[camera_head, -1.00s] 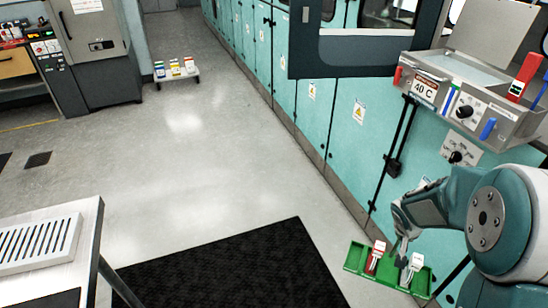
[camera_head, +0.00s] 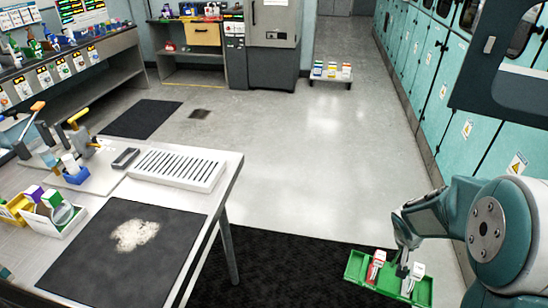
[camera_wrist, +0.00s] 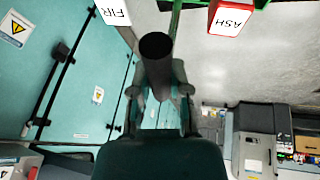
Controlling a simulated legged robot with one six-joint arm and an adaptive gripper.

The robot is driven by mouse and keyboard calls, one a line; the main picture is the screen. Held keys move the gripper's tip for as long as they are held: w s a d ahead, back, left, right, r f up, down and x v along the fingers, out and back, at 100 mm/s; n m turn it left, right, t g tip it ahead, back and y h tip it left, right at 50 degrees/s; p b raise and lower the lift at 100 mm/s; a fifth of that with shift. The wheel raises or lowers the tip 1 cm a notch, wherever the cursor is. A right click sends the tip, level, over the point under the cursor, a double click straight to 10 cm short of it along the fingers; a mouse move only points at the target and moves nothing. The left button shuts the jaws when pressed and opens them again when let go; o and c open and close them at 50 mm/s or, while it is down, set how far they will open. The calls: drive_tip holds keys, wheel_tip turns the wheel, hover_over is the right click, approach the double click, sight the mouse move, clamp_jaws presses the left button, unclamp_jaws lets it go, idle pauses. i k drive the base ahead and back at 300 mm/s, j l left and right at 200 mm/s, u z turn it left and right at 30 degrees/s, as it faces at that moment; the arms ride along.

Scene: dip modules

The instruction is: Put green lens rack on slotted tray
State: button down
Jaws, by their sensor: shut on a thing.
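The green lens rack (camera_head: 357,268) hangs from my gripper (camera_head: 403,263) at the lower right of the head view, out over the floor and apart from the table. It carries a red item (camera_head: 376,266) and a white item (camera_head: 413,279). In the wrist view, the red item labelled ASH (camera_wrist: 230,18) and the white one labelled FIR (camera_wrist: 115,12) show at the top, with a dark round post (camera_wrist: 156,60) between my fingers. My gripper is shut on the rack. The white slotted tray (camera_head: 178,169) lies on the table's far right part, its slots bare.
The table (camera_head: 216,203) also bears a dark mat (camera_head: 90,250) with a pale patch, a yellow-handled device (camera_head: 80,140) and small holders of lenses at left. Open floor lies beyond it. Teal cabinets (camera_head: 430,75) line the right side.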

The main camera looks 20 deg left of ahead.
sight(176, 164)
drive_tip(key=i+u, duration=0.1)
drive_tip(key=u, duration=0.25)
drive_tip(key=l+u, duration=0.1)
drive_tip(key=u, duration=0.3)
drive_tip(key=i+l+u, duration=0.1)
drive_tip(key=u, duration=0.25)
drive_tip(key=i+l+u, duration=0.15)
drive_tip(key=l+u, duration=0.2)
drive_tip(key=u, duration=0.15)
drive_tip(key=i+l+u, duration=0.1)
drive_tip(key=l+u, duration=0.35)
